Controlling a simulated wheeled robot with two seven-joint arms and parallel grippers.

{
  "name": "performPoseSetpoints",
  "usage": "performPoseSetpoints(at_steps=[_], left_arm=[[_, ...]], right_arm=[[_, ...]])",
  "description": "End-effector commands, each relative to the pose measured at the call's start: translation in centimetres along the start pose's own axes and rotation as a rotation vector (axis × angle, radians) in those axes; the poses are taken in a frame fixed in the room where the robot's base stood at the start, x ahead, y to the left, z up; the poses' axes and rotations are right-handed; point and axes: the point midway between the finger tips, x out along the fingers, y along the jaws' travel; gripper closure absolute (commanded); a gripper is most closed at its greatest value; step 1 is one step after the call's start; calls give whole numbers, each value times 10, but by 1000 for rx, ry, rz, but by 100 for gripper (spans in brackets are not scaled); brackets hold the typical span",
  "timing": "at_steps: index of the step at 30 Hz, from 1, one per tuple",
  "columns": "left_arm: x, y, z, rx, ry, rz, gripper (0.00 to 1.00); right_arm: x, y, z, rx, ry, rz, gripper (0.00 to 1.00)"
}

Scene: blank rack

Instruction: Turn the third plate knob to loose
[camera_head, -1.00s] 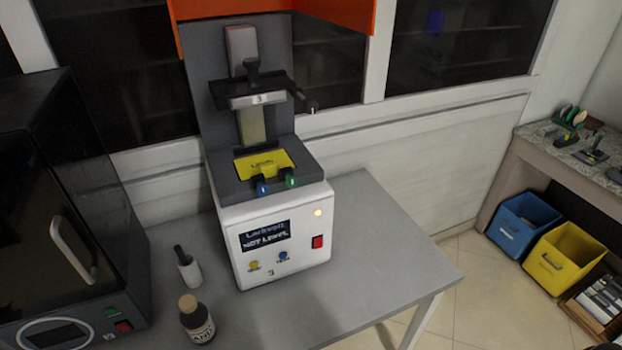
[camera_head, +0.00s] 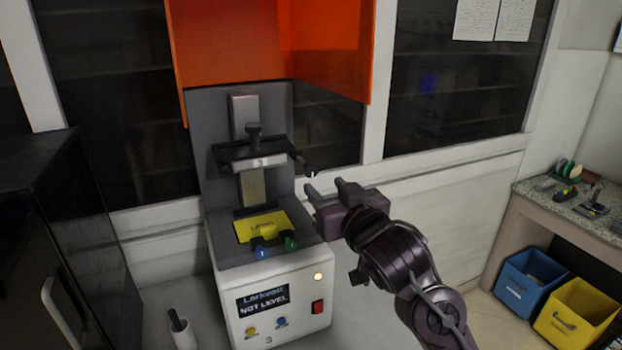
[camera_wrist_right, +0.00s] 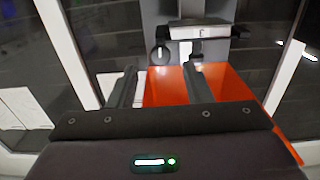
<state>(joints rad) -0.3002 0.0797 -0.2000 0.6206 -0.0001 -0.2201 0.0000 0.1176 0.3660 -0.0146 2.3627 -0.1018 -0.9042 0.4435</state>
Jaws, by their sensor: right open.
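The machine marked 3 (camera_head: 275,312) has a dark plate holder (camera_head: 235,158) with a number 3 label. A dark knob (camera_head: 309,172) with a white mark sticks out from the holder's right end. In the wrist view the round knob (camera_wrist_right: 160,54) faces the camera, its white mark close to vertical. A second black knob (camera_head: 253,130) stands on top of the holder. My right gripper (camera_head: 323,187) is open and empty, just right of and slightly below the side knob, apart from it. Its fingers (camera_wrist_right: 157,84) also show in the wrist view. My left gripper is out of view.
The raised orange hood (camera_head: 230,45) hangs above the machine. Its display (camera_head: 263,298) reads NOT LEVEL. Below the holder is a yellow tray (camera_head: 262,226) with blue and green knobs in front. A black cabinet (camera_head: 60,220) stands left.

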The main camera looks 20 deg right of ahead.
Motion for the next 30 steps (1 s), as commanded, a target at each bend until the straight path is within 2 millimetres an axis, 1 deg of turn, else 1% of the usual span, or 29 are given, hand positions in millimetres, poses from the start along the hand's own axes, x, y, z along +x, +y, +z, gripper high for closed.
performPoseSetpoints(at_steps=[1, 3, 5, 12, 16, 21, 27, 28, 30], left_arm=[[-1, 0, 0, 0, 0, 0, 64], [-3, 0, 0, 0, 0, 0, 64], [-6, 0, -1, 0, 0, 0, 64], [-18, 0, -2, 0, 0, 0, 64], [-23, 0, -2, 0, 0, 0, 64], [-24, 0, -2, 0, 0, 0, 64], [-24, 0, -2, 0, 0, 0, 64], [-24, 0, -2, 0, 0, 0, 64], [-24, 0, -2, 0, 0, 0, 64]], right_arm=[[3, 0, -6, 1, 16, -2, 55], [8, 0, -9, 2, 22, -4, 55], [16, 0, -10, 3, 22, -4, 55], [55, 0, -10, 1, 18, -3, 55], [70, 0, -9, 2, 18, -3, 55], [78, 0, -8, 2, 18, -3, 55], [79, 0, -7, 2, 18, -3, 55], [79, 0, -7, 2, 18, -3, 56], [79, 0, -7, 2, 18, -3, 65]])
